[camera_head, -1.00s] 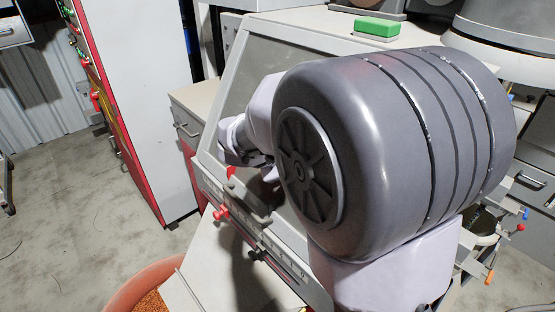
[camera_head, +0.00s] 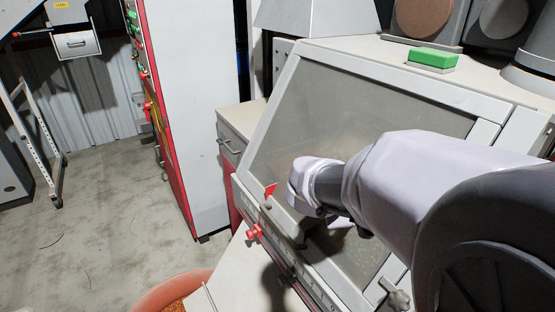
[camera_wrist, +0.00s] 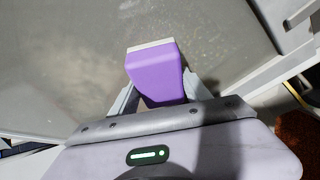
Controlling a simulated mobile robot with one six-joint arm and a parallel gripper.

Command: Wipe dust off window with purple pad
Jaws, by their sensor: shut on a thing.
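The window (camera_head: 330,105) is a slanted grey pane in a light frame on the cabinet. It also shows in the wrist view (camera_wrist: 60,60), with pale dusty specks on it. The purple pad (camera_wrist: 155,72) has a whitish edge at its far end. My gripper (camera_wrist: 155,88) is shut on the pad, one finger on each side. In the wrist view the pad is over the pane; I cannot tell whether it touches. In the head view my arm reaches across the pane's right side and hides the pad and the fingers.
A green block (camera_head: 433,59) lies on top of the cabinet. An orange tub (camera_head: 172,290) of granules stands at the bottom. A tall white and red cabinet (camera_head: 190,110) stands left; floor beyond is open.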

